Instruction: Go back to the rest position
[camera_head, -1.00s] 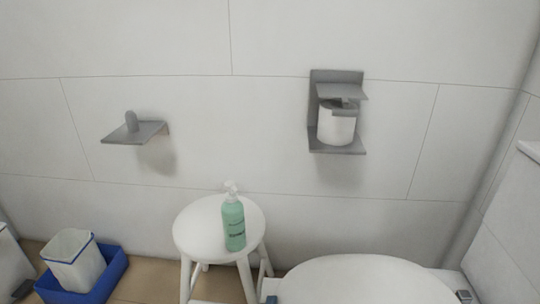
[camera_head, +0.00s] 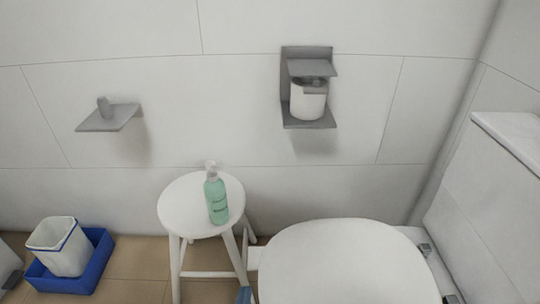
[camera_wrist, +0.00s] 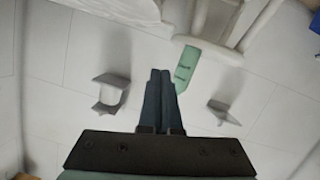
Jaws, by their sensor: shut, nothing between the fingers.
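My gripper (camera_wrist: 160,82) shows in the wrist view with its two dark fingers together and nothing between them. The wrist view is upside down: the stool and bottle are at the top and the wall is below. My gripper does not clearly show in the head view. A green pump bottle (camera_head: 216,200) stands upright on a round white stool (camera_head: 175,207). The bottle also shows in the wrist view (camera_wrist: 186,66), just right of the fingertips in the picture; I cannot tell the distance between them.
A grey wall holder (camera_head: 309,52) carries a white roll (camera_head: 307,103). A small grey shelf (camera_head: 108,119) is on the wall at the left. A white toilet lid (camera_head: 340,265) is at the lower right. A white bin (camera_head: 62,250) stands in a blue tray (camera_head: 68,285) at the lower left.

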